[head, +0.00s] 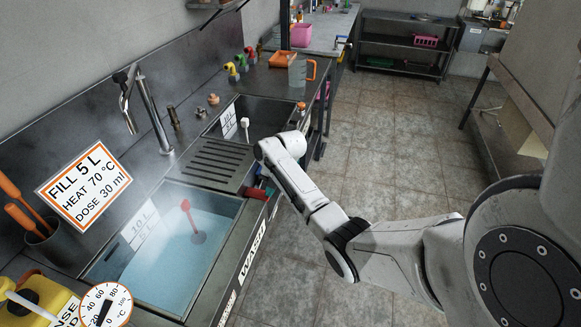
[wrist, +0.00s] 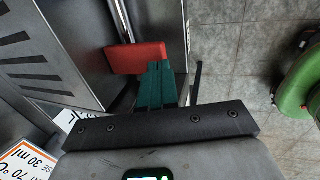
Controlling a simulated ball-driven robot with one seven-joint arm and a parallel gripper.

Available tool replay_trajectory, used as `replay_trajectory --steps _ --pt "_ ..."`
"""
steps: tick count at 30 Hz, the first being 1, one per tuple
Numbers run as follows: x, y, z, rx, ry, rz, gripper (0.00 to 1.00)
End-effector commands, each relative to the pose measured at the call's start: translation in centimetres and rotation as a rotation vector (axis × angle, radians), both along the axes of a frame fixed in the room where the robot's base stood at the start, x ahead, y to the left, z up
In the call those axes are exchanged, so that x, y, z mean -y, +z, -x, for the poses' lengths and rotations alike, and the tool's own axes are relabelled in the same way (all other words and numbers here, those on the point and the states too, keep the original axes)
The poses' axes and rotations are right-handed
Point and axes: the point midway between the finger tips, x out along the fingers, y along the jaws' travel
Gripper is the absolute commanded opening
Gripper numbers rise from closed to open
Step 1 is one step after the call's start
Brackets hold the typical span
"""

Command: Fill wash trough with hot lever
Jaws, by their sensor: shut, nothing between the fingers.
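The wash trough (head: 228,262) is the near sink and holds bluish water. A plug with a red handle (head: 187,212) stands in it. The red lever (head: 256,193) is on the counter's front edge beside the trough; its red block (wrist: 136,58) fills the upper middle of the wrist view. My gripper (wrist: 158,66) has its teal fingers shut and empty. The fingertips overlap the red block's lower right corner; I cannot tell whether they touch. In the head view my gripper is mostly hidden behind my wrist. The tap (head: 152,110) stands behind the trough.
A sign (head: 85,187) reads fill 5 L, heat 70 °C, dose 30 ml. A dial (head: 105,305) and a yellow container (head: 32,299) sit at the lower left. A second sink (head: 262,112) lies beyond the slotted drainboard (head: 209,163). The tiled floor (head: 385,130) to the right is clear.

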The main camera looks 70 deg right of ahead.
Motion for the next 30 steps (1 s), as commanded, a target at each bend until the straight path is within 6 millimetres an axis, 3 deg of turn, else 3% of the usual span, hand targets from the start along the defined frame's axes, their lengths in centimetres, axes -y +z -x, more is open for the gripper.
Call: replay_trajectory --steps 18,30 --pt "0.6 8.0 3.4 0.004 -0.003 0.005 0.0" --pt "0.6 9.3 3.9 0.003 -0.003 0.004 0.0"
